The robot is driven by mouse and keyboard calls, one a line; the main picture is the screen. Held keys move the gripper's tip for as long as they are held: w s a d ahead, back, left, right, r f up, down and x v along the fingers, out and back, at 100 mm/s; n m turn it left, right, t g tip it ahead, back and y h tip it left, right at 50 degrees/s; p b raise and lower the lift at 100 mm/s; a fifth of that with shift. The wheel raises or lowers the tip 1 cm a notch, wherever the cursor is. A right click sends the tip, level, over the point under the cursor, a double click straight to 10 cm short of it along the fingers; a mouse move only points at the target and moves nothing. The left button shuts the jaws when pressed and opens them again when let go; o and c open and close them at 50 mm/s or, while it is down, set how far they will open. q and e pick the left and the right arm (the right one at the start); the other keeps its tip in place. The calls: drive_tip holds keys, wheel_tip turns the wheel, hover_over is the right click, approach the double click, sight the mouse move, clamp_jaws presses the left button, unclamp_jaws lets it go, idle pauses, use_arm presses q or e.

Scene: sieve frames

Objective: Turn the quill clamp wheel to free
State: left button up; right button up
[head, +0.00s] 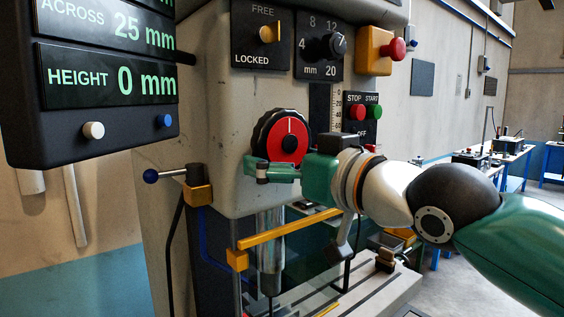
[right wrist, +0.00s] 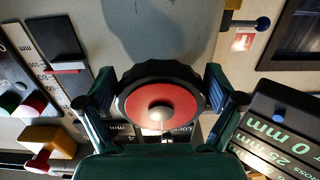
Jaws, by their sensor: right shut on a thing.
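The black-rimmed wheel with a red face (head: 290,140) is on the front of the grey machine head. A white line on its face points about straight up. My right gripper (head: 270,166) comes in from the right and is shut on this wheel. In the right wrist view the wheel (right wrist: 160,104) sits between the two green fingers, one at each side of its rim. Above the wheel in the head view is a FREE/LOCKED plate (head: 262,45) with a yellow lever (head: 269,32) between the two words. My left gripper is not in view.
A dial marked in mm (head: 325,47), an orange box with a red button (head: 375,50) and a stop/start panel (head: 364,112) are close above my right gripper. A black readout (head: 100,75) hangs at the left. A yellow bar (head: 290,228) crosses below the wheel.

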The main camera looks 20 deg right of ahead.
drive_tip(key=o, duration=0.8)
drive_tip(key=v, duration=1.2)
